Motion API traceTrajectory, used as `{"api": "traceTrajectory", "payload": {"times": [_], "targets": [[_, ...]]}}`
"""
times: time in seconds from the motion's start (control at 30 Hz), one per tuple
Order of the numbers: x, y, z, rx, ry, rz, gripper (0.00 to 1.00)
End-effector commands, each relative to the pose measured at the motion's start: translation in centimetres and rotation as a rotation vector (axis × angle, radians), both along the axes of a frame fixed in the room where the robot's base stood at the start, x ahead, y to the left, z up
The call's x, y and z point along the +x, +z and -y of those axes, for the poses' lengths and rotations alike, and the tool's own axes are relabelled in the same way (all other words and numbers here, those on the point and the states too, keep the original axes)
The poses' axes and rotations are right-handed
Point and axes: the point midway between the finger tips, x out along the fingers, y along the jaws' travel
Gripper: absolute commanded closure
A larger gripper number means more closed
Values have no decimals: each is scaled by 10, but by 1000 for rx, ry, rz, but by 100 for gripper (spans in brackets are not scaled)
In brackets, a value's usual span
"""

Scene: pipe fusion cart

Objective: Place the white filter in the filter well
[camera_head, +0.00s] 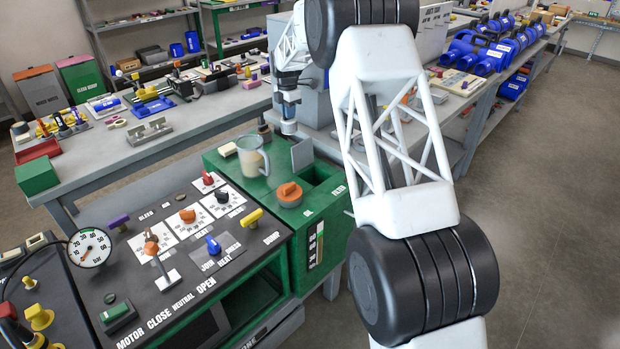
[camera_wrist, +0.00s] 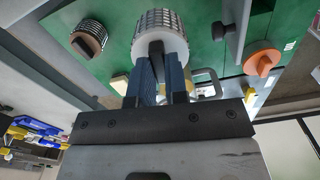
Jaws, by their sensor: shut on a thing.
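My gripper (camera_wrist: 158,62) is shut on the white filter (camera_wrist: 165,30), a pale cylinder with a metal mesh side, in the wrist view. In the head view my gripper (camera_head: 288,108) holds the filter (camera_head: 288,127) above the back edge of the green unit (camera_head: 225,165). The filter well (camera_head: 320,173) appears as a dark green recess beside the FILTER label, with a grey flap (camera_head: 302,154) standing at its back edge. The filter is behind and left of this recess, apart from it. The well's inside is mostly hidden.
A clear jug (camera_head: 251,158), a cream block (camera_head: 228,150) and an orange cap (camera_head: 289,193) sit on the green top. A dark ribbed cylinder (camera_wrist: 90,36) stands near the filter in the wrist view. My arm fills the head view's right middle.

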Motion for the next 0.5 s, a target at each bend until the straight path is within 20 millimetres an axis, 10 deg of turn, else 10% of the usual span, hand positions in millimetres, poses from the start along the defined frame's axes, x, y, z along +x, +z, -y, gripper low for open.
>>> {"api": "traceTrajectory", "payload": {"times": [0.5], "targets": [[-29,31,70,1,-541,2,100]]}}
